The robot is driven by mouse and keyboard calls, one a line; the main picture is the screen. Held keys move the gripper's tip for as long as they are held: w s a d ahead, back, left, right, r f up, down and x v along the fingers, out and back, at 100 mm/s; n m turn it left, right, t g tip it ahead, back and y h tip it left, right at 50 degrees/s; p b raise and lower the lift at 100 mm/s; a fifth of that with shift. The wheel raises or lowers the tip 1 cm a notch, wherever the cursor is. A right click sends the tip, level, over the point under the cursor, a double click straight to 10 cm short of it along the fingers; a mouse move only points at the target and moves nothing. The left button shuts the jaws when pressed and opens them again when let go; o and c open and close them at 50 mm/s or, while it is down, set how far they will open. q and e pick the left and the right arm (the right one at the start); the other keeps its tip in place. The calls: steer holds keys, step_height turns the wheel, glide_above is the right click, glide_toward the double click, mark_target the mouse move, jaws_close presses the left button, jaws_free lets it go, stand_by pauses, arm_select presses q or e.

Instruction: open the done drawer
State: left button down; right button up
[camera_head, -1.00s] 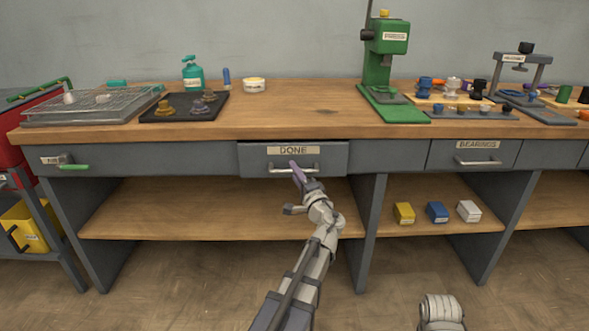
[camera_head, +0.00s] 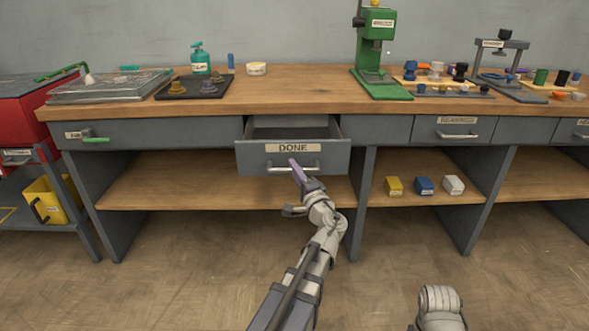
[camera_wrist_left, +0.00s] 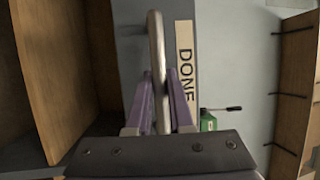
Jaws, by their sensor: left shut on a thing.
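The done drawer (camera_head: 255,160) is the grey front labelled DONE under the middle of the workbench. It stands pulled out part way, and its open top shows behind the front. Its metal bar handle (camera_head: 309,167) runs across the front below the label. My left gripper (camera_head: 296,170) is at the handle, shut on it with its purple fingers. In the left wrist view the handle (camera_wrist_left: 156,50) passes between the two fingers (camera_wrist_left: 160,105), beside the DONE label. The inside of the drawer is mostly hidden; the part that shows looks empty. My right gripper is out of view.
The bearings drawer (camera_head: 440,133) to the right and the drawer with a green handle (camera_head: 96,140) at left are closed. A lower shelf (camera_head: 200,190) runs below, with small yellow, blue and white boxes at right. A red cart (camera_head: 30,120) stands at left. The floor in front is clear.

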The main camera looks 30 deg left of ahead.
arm_select(q)
steer(key=c, duration=0.8)
jaws_free()
steer(key=b+v, duration=0.1)
steer(key=v, duration=0.6)
steer(key=shift+s+d, duration=0.15)
steer(key=shift+d, duration=0.15)
steer(key=shift+f, duration=0.2)
